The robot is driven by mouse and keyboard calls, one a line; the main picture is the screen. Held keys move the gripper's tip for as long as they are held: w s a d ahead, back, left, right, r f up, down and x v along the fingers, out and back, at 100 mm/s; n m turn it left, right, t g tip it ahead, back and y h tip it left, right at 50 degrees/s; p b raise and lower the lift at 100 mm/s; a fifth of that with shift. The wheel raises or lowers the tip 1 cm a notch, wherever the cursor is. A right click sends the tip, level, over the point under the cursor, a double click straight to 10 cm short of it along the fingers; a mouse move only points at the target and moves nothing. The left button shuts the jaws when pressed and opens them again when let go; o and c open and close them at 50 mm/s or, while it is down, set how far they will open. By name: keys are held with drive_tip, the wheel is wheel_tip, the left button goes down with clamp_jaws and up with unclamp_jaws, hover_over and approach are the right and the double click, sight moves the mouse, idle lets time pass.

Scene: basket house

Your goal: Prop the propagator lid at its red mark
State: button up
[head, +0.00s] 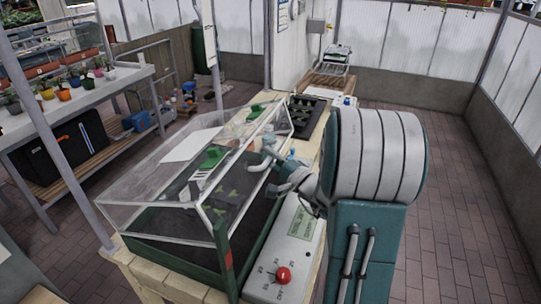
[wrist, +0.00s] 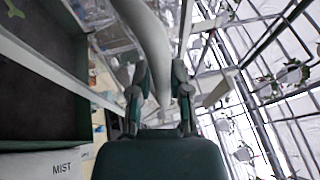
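The propagator's clear lid (head: 150,185) sits over a dark green tray (head: 172,252) on a wooden bench in the head view. A red mark (head: 228,261) is on the tray's near right corner. The tray also shows in the wrist view (wrist: 40,100).
A grey control box (head: 298,245) with a red knob (head: 283,275) stands right of the tray, under my arm. A black seed tray (head: 300,113) lies farther along the bench. A plant table (head: 80,100) is at the left. Brick floor (head: 465,190) is clear at the right.

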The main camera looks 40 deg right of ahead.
drive_tip(key=shift+o, duration=0.6)
drive_tip(key=shift+a, duration=0.1)
drive_tip(key=v, duration=1.2)
drive_tip(key=shift+f, duration=0.15)
